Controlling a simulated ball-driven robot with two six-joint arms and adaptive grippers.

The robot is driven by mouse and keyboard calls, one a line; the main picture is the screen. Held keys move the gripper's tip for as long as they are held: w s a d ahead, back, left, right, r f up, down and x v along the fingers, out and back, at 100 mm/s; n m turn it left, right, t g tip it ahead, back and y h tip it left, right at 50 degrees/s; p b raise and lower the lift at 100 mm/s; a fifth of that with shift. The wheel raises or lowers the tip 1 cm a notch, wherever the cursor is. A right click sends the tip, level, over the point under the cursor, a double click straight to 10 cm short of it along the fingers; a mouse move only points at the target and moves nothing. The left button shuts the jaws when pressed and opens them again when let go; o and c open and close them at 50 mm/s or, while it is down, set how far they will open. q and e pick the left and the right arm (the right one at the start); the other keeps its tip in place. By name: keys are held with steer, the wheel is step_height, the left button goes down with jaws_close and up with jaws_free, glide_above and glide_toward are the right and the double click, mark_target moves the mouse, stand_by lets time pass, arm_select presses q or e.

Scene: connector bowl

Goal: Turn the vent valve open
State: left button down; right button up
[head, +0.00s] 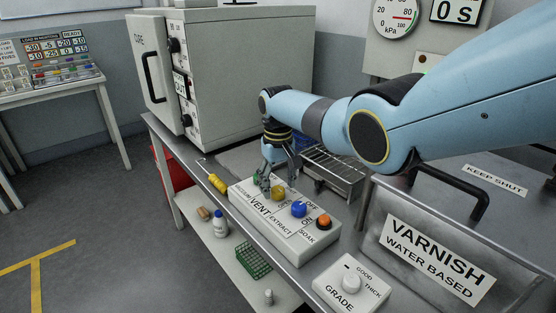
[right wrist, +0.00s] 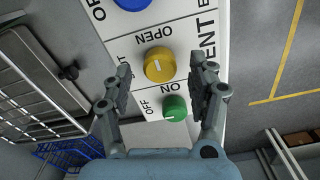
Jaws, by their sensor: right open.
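The vent valve is a yellow knob (right wrist: 158,66) with a short white mark, beside the word OPEN and a partly hidden label, in the right wrist view. The mark's exact setting is hard to read. In the head view the yellow knob (head: 278,193) sits on the white control box (head: 324,238), behind the VENT label. My right gripper (head: 279,179) is above it, pointing down. In the right wrist view the open right gripper (right wrist: 161,70) has one finger to each side of the yellow knob, with no clear contact. My left gripper is not in view.
A green ON/OFF knob (right wrist: 174,108) is close beside the yellow knob. A blue knob (head: 299,209) and an orange knob (head: 323,221) are on its other side. A wire rack (head: 335,172) and the varnish tank (head: 440,258) stand to the right. A yellow-handled screwdriver (head: 217,183) lies left.

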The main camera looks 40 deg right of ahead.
mark_target(278, 189)
step_height(278, 189, up, 10)
stand_by(0.3)
stand_by(0.4)
